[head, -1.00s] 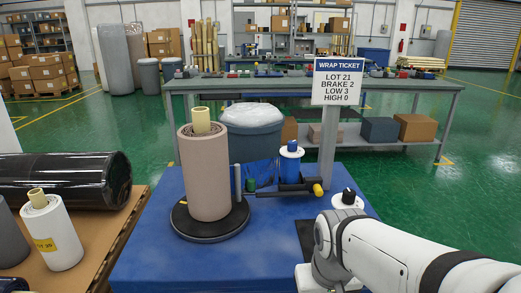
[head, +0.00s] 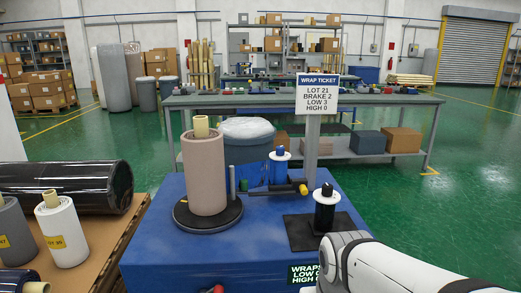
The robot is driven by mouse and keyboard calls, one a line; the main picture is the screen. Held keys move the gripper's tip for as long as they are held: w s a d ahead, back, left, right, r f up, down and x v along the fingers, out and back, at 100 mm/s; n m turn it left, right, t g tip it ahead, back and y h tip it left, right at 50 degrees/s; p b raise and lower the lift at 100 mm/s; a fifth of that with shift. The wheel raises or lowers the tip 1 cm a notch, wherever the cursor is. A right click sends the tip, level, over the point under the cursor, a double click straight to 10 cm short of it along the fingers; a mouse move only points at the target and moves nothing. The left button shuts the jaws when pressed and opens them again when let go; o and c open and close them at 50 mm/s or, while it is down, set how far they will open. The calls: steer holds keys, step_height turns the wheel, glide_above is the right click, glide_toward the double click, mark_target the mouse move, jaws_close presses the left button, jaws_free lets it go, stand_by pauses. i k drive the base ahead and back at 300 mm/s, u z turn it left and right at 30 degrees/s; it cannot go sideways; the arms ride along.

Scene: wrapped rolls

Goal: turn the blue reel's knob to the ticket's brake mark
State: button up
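The blue reel (head: 280,166) stands upright at the back of the blue table, with a blue knob (head: 280,151) on top. Its brake marks are too small to read. The wrap ticket (head: 317,95) on a grey post reads LOT 21, BRAKE 2, LOW 3, HIGH 0. My white arm enters at the lower right, in front of that mat. My gripper is outside the picture.
A tall brown wrapped roll (head: 205,172) stands on a black turntable (head: 208,215) left of the blue reel. A dark arm with a yellow end (head: 303,189) lies between the reels. Rolls lie and stand on the left pallet. The table (head: 165,255) is bare at front left.

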mark_target(280, 151)
steer(key=z, duration=0.05)
steer(key=i, duration=0.9)
steer(key=u, duration=0.05)
